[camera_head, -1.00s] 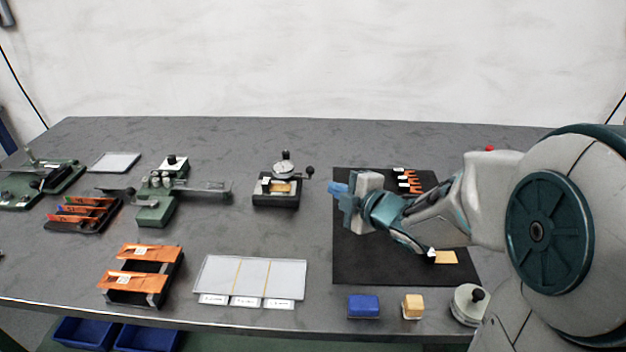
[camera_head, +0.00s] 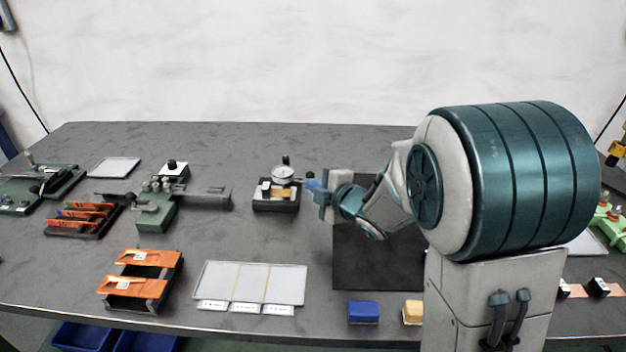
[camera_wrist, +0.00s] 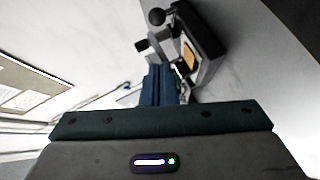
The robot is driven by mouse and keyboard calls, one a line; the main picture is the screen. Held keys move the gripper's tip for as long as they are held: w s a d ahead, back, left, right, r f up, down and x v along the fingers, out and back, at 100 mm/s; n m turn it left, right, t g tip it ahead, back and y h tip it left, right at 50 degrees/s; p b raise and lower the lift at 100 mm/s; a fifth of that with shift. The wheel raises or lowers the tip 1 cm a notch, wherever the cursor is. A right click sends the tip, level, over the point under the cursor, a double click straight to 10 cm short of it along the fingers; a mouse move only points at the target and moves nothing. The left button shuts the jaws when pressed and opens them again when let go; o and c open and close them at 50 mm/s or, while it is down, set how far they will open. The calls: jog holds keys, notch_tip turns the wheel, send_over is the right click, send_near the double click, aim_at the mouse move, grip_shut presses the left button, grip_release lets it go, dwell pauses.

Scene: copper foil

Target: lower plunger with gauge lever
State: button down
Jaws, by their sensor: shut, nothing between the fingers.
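The dial gauge (camera_head: 283,175) stands on a dark block base (camera_head: 275,204) at the middle of the table, with a tan piece (camera_head: 282,193) at its front. The gauge also shows in the wrist view, where its dark base (camera_wrist: 205,40) and the tan piece (camera_wrist: 190,55) lie at upper right. A black ball knob (camera_wrist: 157,17) sticks out there. My gripper (camera_head: 311,184) is shut and empty, its blue fingertips just right of the gauge, near its lever end. In the wrist view the fingers (camera_wrist: 160,85) point toward the gauge. Contact with the lever cannot be told.
A dark mat (camera_head: 375,265) lies beneath my arm. A blue block (camera_head: 363,312) and a yellow block (camera_head: 412,312) stand at the front edge. A green fixture (camera_head: 157,205) is left of the gauge, a white panel (camera_head: 250,280) in front.

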jog(key=w, duration=0.1)
jog(key=w+f, duration=0.1)
jog(key=w, duration=0.1)
jog(key=shift+w+a+f, duration=0.15)
jog(key=shift+w+a, duration=0.1)
jog(key=shift+a, duration=0.1)
jog(key=shift+w+d+f, duration=0.1)
jog(key=shift+w+f, duration=0.1)
jog(key=shift+w, duration=0.25)
jog(key=shift+w+d+f, duration=0.1)
jog(key=shift+w+f, duration=0.05)
jog(key=shift+w, duration=0.25)
jog(key=shift+y+p, duration=0.3)
